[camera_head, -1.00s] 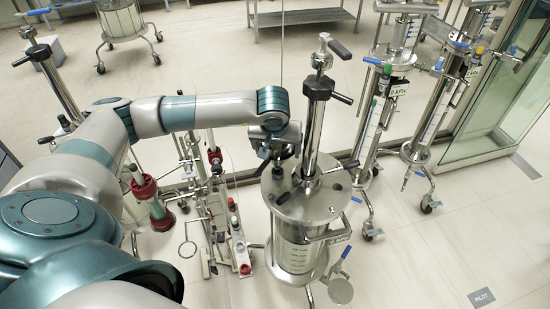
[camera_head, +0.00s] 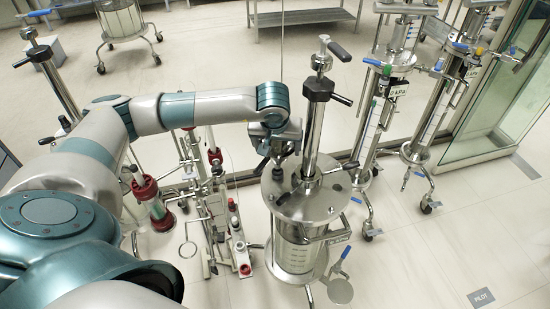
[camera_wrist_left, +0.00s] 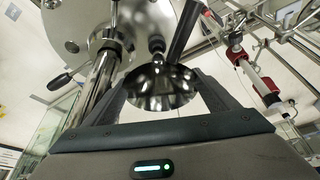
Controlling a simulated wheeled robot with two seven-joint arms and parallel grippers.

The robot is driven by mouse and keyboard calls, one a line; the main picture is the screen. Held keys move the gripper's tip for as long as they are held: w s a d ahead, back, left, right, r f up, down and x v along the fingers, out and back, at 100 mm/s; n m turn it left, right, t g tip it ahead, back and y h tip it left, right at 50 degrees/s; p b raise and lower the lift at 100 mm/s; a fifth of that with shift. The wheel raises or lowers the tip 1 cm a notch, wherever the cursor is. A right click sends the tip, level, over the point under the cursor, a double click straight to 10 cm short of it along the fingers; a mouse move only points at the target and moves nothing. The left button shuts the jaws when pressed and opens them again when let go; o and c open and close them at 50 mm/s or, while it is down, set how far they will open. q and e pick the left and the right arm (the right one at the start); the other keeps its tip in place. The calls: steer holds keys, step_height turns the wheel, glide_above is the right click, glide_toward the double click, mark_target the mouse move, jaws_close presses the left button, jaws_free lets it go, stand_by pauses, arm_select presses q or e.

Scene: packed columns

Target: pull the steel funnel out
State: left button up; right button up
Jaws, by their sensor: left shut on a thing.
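The steel funnel (camera_wrist_left: 162,90) shows in the left wrist view as a shiny bowl between the two fingers of my left gripper (camera_wrist_left: 163,76). My left gripper is shut on it. In the head view my left gripper (camera_head: 278,150) is above the left part of the round steel lid of the packed column (camera_head: 297,248), beside its upright central shaft (camera_head: 312,130). The funnel is mostly hidden there by the gripper and wrist. I cannot tell whether its lower end is still in the lid. My right gripper is not in view.
The tall shaft with black handles stands close right of my left gripper. A stand with red-capped glassware (camera_head: 152,200) and tubing is on the left. More columns (camera_head: 375,125) and a glass cabinet (camera_head: 500,90) stand at the right. Open floor lies at the front right.

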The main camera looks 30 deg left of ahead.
mark_target(277, 165)
arm_select(q)
step_height(277, 165, up, 10)
steer(key=p, duration=0.3)
stand_by(1.8)
steer(key=shift+r, duration=0.1)
